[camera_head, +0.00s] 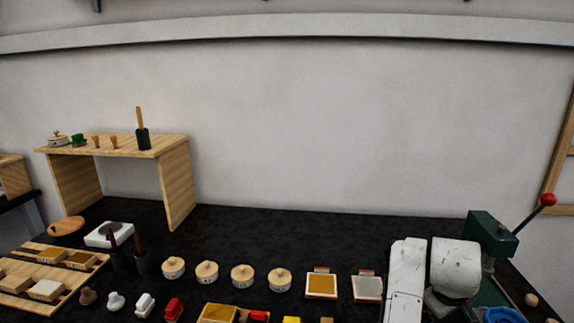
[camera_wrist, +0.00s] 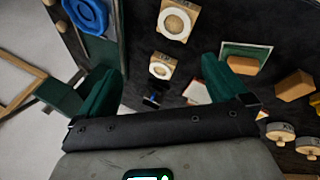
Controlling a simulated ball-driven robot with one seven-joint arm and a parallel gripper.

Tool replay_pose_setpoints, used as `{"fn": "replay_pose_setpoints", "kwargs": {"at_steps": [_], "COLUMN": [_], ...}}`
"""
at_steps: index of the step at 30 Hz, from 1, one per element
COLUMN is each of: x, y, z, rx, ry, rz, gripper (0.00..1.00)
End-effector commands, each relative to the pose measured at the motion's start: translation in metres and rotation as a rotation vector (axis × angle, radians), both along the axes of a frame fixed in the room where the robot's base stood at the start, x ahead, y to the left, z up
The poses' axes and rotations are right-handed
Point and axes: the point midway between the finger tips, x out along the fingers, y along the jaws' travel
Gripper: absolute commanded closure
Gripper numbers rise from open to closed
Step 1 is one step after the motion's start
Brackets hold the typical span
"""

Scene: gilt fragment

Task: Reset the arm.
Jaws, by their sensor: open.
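My gripper (camera_wrist: 158,72) shows in the wrist view with its two dark green fingers spread wide apart. No object is between the fingers against the pads. Below and beyond them lies the dark bench with wooden blocks bearing white rings. In the head view my white arm is folded at the lower right, in front of the green press (camera_head: 490,234). My gripper's fingers cannot be made out in that view.
A wooden shelf (camera_head: 125,148) stands at the back left of the black bench. Round lidded boxes (camera_head: 242,274), framed square blocks (camera_head: 321,285) and a pallet (camera_head: 62,290) fill the front. The press's red-knobbed lever (camera_head: 547,200) rises near my arm. The bench's back middle is clear.

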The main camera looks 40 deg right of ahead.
Motion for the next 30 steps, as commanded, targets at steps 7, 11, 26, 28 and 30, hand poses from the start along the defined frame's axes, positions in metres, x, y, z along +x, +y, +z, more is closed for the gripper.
{"fn": "replay_pose_setpoints", "kwargs": {"at_steps": [7,11,26,28,30], "x": [0.031,0.036,-0.026,-0.026,-0.026], "y": [0.051,0.099,0.281,0.281,0.281], "z": [-0.041,-0.078,-0.179,-0.179,-0.179], "rx": [-0.038,0.026,0.412,0.412,0.412], "ry": [-0.023,-0.034,0.003,0.003,0.003], "rz": [0.172,0.258,0.382,0.382,0.382], "gripper": [0.00,0.00,0.00,0.00,0.00]}}
